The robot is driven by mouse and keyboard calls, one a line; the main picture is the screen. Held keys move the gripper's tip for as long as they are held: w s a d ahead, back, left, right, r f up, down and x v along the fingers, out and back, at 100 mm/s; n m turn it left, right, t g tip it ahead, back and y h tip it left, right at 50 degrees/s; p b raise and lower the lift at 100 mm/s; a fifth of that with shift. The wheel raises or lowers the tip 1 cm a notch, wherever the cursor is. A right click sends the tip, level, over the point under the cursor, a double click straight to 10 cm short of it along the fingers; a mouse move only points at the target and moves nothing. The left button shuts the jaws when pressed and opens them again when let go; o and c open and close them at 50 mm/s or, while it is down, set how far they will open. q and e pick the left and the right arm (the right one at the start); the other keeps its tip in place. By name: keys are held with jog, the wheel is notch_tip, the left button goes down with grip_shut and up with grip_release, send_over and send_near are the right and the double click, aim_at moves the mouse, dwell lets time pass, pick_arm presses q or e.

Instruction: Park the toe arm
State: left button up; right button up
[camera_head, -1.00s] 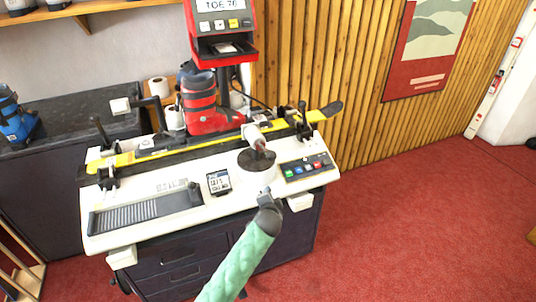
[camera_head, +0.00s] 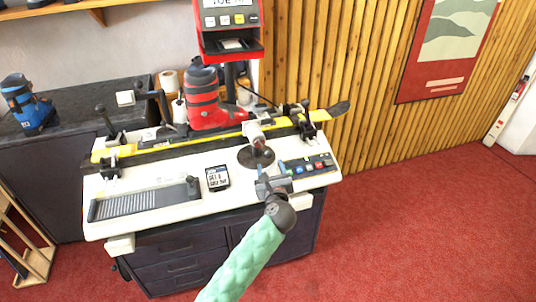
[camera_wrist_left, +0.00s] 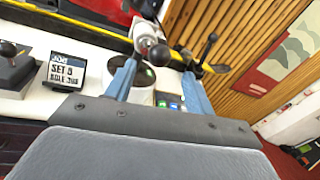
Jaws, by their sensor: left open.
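The toe arm (camera_head: 254,134) is a short white cylinder with a dark, reddish end, standing out over a round dark disc (camera_head: 256,157) on the white tester bench. My left gripper (camera_head: 272,184) is open and empty, just in front of the disc and below the toe arm. In the left wrist view its two blue fingers (camera_wrist_left: 160,68) stand apart, with the knob showing between and beyond their tips. My right gripper is not in view.
A red boot (camera_head: 203,104) stands on a yellow ski (camera_head: 170,150) clamped along the bench (camera_head: 150,222). A card display (camera_head: 217,178) and a button panel (camera_head: 310,166) flank the disc. A red display unit (camera_head: 230,45) rises behind. Red floor lies clear at right.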

aim_at(269, 156)
pick_arm(q)
jog(key=shift+w, duration=0.25)
jog(key=w, duration=0.2)
jog(key=w+p, duration=0.2)
jog(key=w, duration=0.1)
jog(key=shift+w+a+r, duration=0.1)
jog(key=shift+w+a, duration=0.2)
jog(key=shift+a, duration=0.05)
jog(key=shift+w+a, duration=0.15)
jog(key=shift+w, duration=0.65)
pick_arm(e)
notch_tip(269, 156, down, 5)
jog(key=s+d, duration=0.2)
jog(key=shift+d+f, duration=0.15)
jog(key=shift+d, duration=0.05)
